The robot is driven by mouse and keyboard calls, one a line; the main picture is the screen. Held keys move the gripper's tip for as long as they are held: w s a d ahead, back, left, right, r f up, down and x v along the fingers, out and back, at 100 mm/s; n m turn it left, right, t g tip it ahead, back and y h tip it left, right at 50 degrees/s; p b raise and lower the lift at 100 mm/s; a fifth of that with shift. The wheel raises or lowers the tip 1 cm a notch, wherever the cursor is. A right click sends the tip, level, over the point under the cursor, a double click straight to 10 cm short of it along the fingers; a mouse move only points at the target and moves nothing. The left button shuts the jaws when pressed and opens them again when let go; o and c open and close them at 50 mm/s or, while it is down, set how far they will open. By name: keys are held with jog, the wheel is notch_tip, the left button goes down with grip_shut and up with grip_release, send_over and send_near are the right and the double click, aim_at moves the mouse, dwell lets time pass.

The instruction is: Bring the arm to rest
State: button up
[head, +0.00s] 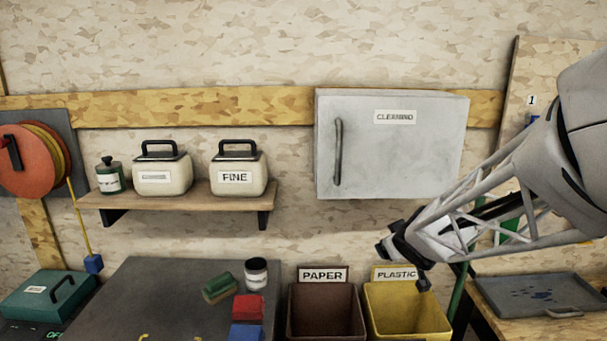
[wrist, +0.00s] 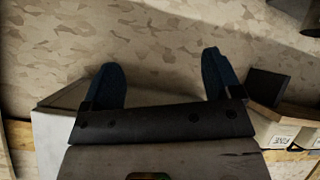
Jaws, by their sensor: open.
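My gripper (head: 400,266) hangs in the air in the head view, in front of the wall and above the plastic bin. My arm reaches in from the right edge. In the wrist view my gripper (wrist: 160,76) shows two dark blue fingers spread wide apart, with only the mottled wall behind the gap. The jaws are open and nothing is between them.
A grey cleaning cabinet (head: 392,150) hangs behind my arm. Below are a brown paper bin (head: 326,312) and a yellow plastic bin (head: 408,310). A shelf (head: 190,203) holds containers at left. A grey tray (head: 540,290) lies at right. Free air is left of my gripper.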

jog(key=s+a+m+g, duration=0.1)
jog(key=s+g, duration=0.1)
jog(key=s, duration=0.9)
jog(key=s+a+r+m+g, duration=0.1)
jog(key=s+a+m+g, duration=0.1)
jog(key=s, duration=0.9)
jog(key=s+a+r+m+g, duration=0.1)
jog(key=s+g, duration=0.3)
jog(key=s, duration=0.7)
jog(key=shift+s+a+m, duration=0.25)
jog(key=shift+m, duration=0.45)
jog(key=shift+r, duration=0.1)
